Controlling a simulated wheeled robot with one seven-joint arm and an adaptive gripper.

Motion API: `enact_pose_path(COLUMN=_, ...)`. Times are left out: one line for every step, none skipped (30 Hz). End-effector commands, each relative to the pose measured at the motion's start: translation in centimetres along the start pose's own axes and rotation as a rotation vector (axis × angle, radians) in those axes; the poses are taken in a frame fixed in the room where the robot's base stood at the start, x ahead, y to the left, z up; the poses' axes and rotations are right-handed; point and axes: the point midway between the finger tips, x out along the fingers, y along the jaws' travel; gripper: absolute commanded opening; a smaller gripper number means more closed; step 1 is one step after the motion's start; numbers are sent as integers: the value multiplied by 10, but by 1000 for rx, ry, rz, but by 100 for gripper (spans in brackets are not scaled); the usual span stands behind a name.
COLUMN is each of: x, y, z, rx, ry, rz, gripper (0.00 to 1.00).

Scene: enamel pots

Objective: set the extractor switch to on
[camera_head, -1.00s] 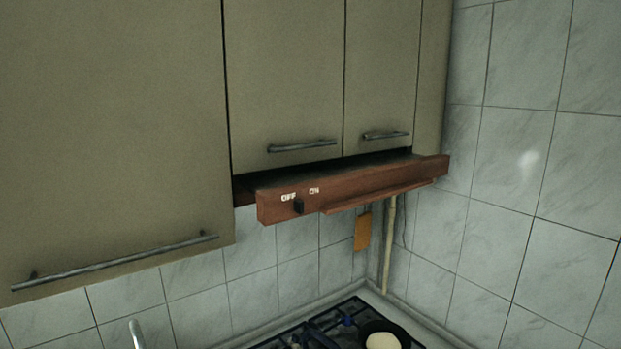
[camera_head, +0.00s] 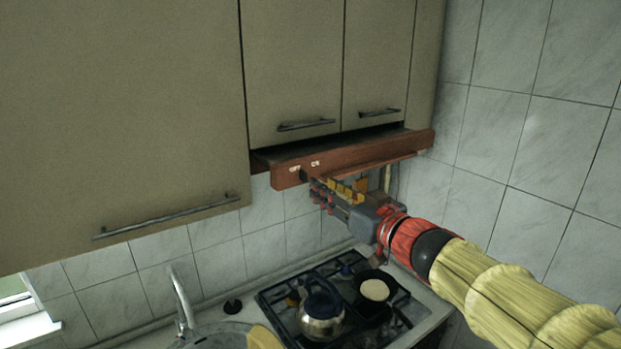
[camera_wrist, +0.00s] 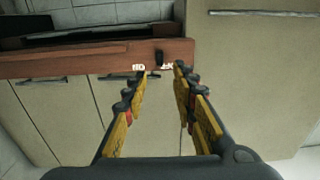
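The extractor hood (camera_head: 352,160) is a brown, wood-coloured front under the upper cabinets. Its small dark switch (camera_head: 304,174) sits near the left end, below the white OFF and ON labels, closer to OFF. In the wrist view, where the labels look upside down, the switch (camera_wrist: 159,57) shows beyond the gap between my fingertips, nearer the OFF label (camera_wrist: 167,66) than the ON label (camera_wrist: 138,67). My gripper (camera_head: 318,189) is just below and in front of the switch. In the wrist view its fingers (camera_wrist: 160,73) are apart and empty. Contact with the switch cannot be told.
Below stands a gas stove (camera_head: 275,300) with a kettle (camera_head: 321,312) and a pan (camera_head: 370,305) holding something pale. A sink with a tap (camera_head: 183,300) is at the left. Cabinet handles (camera_head: 306,125) stick out above the hood. Tiled wall closes the right side.

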Motion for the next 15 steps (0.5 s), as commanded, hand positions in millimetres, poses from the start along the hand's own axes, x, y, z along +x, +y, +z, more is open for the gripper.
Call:
enact_pose_path(x=5, y=0, z=0, rx=2, ry=0, rz=-1, gripper=27)
enact_pose_path(x=8, y=0, z=0, rx=2, ry=0, rz=-1, gripper=27)
enact_pose_path(x=14, y=0, z=-1, rx=2, ry=1, rz=-1, gripper=27)
enact_pose_path(x=18, y=0, z=-1, rx=2, ry=1, rz=-1, gripper=27)
enact_pose_path(x=23, y=-1, z=0, rx=1, ry=0, rz=-1, gripper=27)
enact_pose_path(x=30, y=-1, z=0, rx=1, ry=0, rz=-1, gripper=27)
enact_pose_path(x=34, y=0, z=-1, rx=1, ry=0, rz=0, gripper=27)
enact_pose_path(x=39, y=0, z=0, rx=2, ry=0, rz=0, gripper=27)
enact_pose_path(x=45, y=0, z=-1, rx=1, ry=0, rz=0, gripper=27)
enact_pose_path(x=50, y=-1, z=-1, rx=0, ry=0, rz=0, gripper=27)
enact_pose_path(x=54, y=0, z=0, rx=0, ry=0, rz=0, gripper=27)
enact_pose_path(x=58, y=0, z=-1, rx=0, ry=0, rz=2, gripper=27)
enact_pose_path(x=61, y=0, z=-1, rx=1, ry=0, rz=2, gripper=27)
enact_pose_path(x=64, y=1, z=-1, rx=1, ry=0, rz=2, gripper=27)
enact_pose_path(x=67, y=0, z=-1, rx=1, ry=0, rz=2, gripper=27)
